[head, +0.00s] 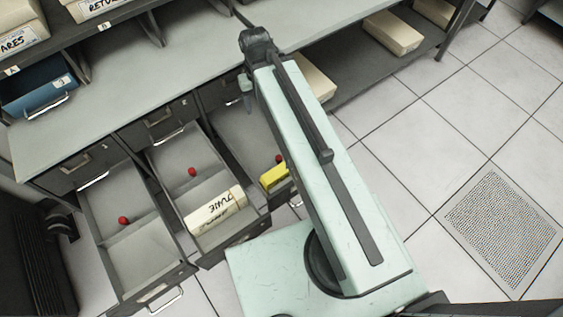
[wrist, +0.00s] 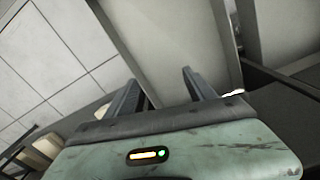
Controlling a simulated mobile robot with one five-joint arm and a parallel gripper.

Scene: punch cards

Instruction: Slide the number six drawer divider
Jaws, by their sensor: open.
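Three pulled-out drawers show in the head view. The left drawer (head: 187,267) has a divider with a red knob (head: 123,220). The middle drawer (head: 262,222) has one with a red knob (head: 192,171) behind a pale card block (head: 215,210). The right drawer (head: 222,118), partly behind my arm, has a red knob (head: 279,158) beside a yellow block (head: 273,177). I cannot read which divider is number six. My gripper (wrist: 158,78) is open and empty in the wrist view, with pale grey panels beyond its fingers and no red knob between them.
A grey counter (head: 95,115) runs behind the drawers, with a blue drawer (head: 40,85) on it at left. Pale boxes (head: 393,33) lie on a low shelf at the back. Tiled floor (head: 430,130) is clear at right, with a floor grate (head: 503,226).

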